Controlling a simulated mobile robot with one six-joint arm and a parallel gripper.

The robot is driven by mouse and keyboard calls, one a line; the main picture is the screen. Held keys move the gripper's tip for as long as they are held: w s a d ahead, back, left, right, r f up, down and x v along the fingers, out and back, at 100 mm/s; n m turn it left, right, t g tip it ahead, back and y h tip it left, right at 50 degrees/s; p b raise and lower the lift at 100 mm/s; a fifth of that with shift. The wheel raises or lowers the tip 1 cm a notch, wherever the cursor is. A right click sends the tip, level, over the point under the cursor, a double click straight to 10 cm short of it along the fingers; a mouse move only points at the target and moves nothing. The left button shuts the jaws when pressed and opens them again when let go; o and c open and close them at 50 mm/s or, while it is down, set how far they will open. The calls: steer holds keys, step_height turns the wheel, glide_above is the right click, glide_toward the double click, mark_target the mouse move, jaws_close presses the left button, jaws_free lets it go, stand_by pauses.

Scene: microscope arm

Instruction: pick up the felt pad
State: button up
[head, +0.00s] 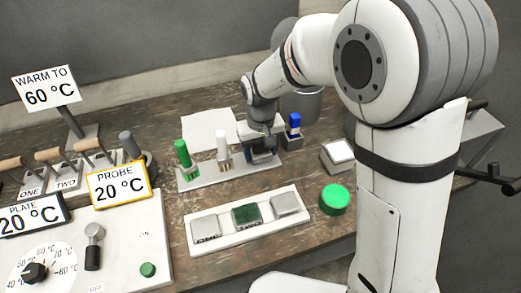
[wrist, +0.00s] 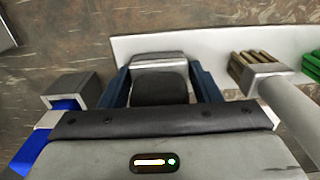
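My gripper (wrist: 160,82) points down at the rack (wrist: 220,44), with its two dark blue fingers on either side of a dark block with a silver end (wrist: 158,62). This block looks like the felt pad, though no label shows. The fingers lie close along its sides; I cannot tell whether they press on it. In the head view my gripper (head: 262,152) is at the right end of the white rack (head: 190,184) and hides what is between its fingers.
A white-handled brush (head: 223,146) and a green-handled one (head: 183,154) stand left of my gripper. A blue-topped tool (head: 294,124) stands close on its right. In front are a tray with several blocks (head: 195,246), a green button (head: 335,199) and a white-topped box (head: 338,152).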

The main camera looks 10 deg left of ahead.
steer(key=c, duration=0.6)
steer(key=shift+r, duration=0.1)
step_height(320, 180, up, 10)
steer(key=shift+f, duration=0.1)
